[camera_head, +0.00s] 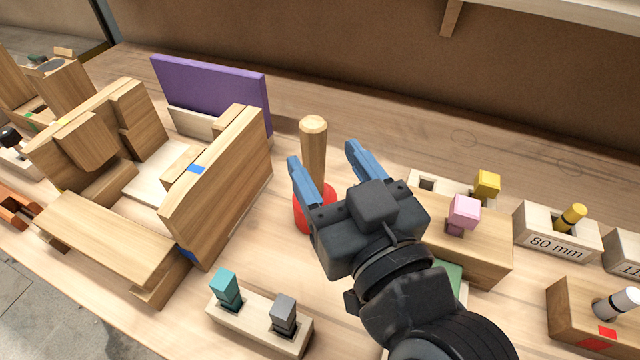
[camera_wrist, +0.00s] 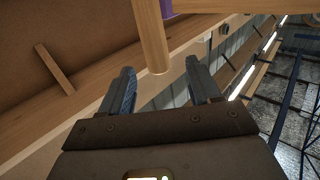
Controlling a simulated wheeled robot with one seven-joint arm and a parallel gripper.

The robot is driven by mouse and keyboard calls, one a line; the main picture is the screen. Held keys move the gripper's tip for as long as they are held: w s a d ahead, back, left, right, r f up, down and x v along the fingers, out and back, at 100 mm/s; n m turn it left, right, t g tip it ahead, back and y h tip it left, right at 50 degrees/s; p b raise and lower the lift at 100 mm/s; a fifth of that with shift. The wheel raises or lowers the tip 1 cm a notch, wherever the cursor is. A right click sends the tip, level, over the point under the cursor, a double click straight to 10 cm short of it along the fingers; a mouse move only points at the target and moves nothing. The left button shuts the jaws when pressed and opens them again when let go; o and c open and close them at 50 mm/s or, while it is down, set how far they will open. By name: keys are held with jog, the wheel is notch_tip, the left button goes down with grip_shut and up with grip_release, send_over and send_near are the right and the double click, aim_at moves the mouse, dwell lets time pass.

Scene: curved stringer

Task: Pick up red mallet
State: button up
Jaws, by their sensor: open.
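The red mallet stands upright on the wooden bench in the head view, its red head (camera_head: 312,208) down and its pale wooden handle (camera_head: 314,140) pointing up. My gripper (camera_head: 323,153) is open, with one blue finger on each side of the handle as pictured. The left finger and gripper body hide part of the red head. In the wrist view, the handle (camera_wrist: 152,35) reaches to between the tips of the open gripper (camera_wrist: 160,68). The fingers look apart from the handle; I cannot tell whether it lies fully between them.
A wooden assembly (camera_head: 225,185) with a purple panel (camera_head: 215,90) stands left of the mallet. A block with teal and grey pegs (camera_head: 258,318) lies in front. Blocks with pink (camera_head: 464,211) and yellow pegs stand at right. The bench behind the mallet is fairly clear.

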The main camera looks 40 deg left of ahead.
aim_at(318, 139)
jog(key=x, duration=0.1)
jog(key=p+x, duration=0.1)
jog(key=x, duration=0.3)
jog(key=shift+w+r+p, duration=0.2)
jog(key=shift+r+p, duration=0.1)
jog(key=shift+r, duration=0.05)
jog(key=shift+w+a+f, duration=0.1)
jog(key=shift+w+a, duration=0.15)
jog(key=shift+a, duration=0.1)
grip_shut()
